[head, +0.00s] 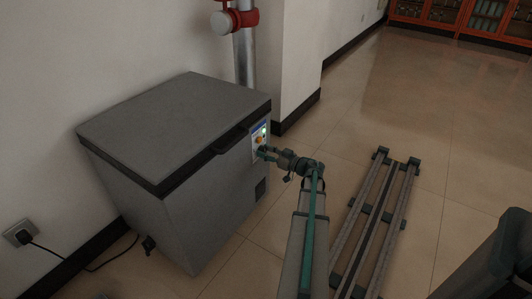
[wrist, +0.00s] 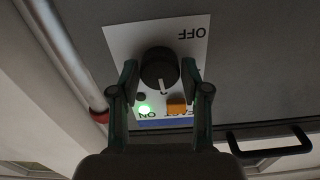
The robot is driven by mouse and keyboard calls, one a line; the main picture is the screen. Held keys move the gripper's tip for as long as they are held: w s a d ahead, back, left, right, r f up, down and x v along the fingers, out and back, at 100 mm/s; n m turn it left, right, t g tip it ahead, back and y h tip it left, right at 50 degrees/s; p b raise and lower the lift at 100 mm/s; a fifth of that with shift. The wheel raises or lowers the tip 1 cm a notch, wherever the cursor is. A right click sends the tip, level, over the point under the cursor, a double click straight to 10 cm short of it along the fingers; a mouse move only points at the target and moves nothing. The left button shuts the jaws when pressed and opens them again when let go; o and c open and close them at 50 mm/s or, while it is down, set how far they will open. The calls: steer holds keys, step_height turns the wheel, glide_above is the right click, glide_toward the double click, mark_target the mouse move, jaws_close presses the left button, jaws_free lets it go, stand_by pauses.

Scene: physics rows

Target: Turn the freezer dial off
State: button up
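The grey chest freezer (head: 205,195) stands against the wall with its lid shut. Its control panel (head: 260,139) is on the front side, near the top right. In the wrist view the black round dial (wrist: 159,68) sits on the white panel, which appears upside down. The dial's white mark points down toward the ON side; the OFF label (wrist: 190,33) is above right. A green light (wrist: 145,109) glows beside ON. My gripper (wrist: 159,75) is open, with one finger on each side of the dial. Contact with the dial cannot be told. In the head view my gripper (head: 267,151) is at the panel.
An orange button (wrist: 177,106) sits below the dial. The black lid handle (head: 229,139) is near the panel. A pipe with a red valve (head: 235,20) stands behind the freezer. A power cord (head: 95,266) runs to the wall socket.

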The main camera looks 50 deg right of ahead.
steer(key=c, duration=0.6)
